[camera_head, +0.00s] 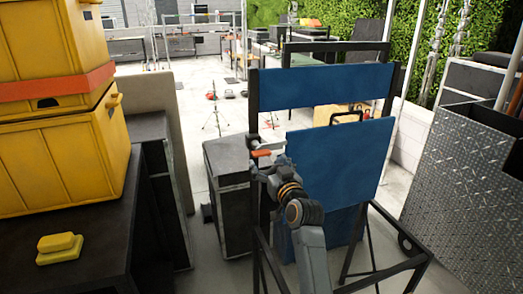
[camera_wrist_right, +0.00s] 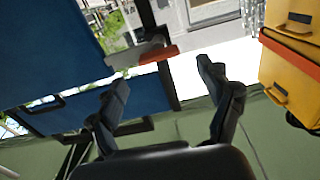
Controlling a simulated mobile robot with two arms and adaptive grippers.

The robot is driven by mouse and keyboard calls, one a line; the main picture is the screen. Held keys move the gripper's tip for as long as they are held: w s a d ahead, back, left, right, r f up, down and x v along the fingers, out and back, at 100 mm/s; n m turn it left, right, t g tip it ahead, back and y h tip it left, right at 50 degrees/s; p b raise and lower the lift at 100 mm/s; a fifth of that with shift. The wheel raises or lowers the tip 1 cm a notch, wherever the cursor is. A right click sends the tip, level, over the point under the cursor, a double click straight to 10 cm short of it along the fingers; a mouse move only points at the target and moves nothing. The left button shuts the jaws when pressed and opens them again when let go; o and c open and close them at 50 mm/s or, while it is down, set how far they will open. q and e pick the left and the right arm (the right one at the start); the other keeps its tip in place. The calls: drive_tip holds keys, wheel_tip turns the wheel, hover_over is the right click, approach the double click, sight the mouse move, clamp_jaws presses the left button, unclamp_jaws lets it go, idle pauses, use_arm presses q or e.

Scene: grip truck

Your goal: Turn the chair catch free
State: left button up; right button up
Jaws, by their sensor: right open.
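The blue chair (camera_head: 345,150) with a black frame stands in the middle of the head view; its blue panels also fill the left of the right wrist view (camera_wrist_right: 45,50). The catch, a grey bar with an orange part (camera_head: 262,153), sits at the left post of the chair. It shows in the right wrist view (camera_wrist_right: 160,54) just beyond my fingertips. My right gripper (camera_wrist_right: 162,76) is open and empty, its fingers spread on the near side of the catch. In the head view the right gripper (camera_head: 260,167) is small and partly hidden by its wrist. My left gripper is not in view.
Yellow crates (camera_head: 55,160) with an orange strap stand on a dark surface at left, with a small yellow block (camera_head: 59,248) in front. A dark case (camera_head: 230,185) stands left of the chair. A metal tread-plate box (camera_head: 455,185) stands at right.

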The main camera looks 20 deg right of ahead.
sight(263, 155)
drive_tip(key=w+p, duration=0.1)
drive_tip(key=w, duration=0.5)
drive_tip(key=shift+w, duration=0.35)
clamp_jaws()
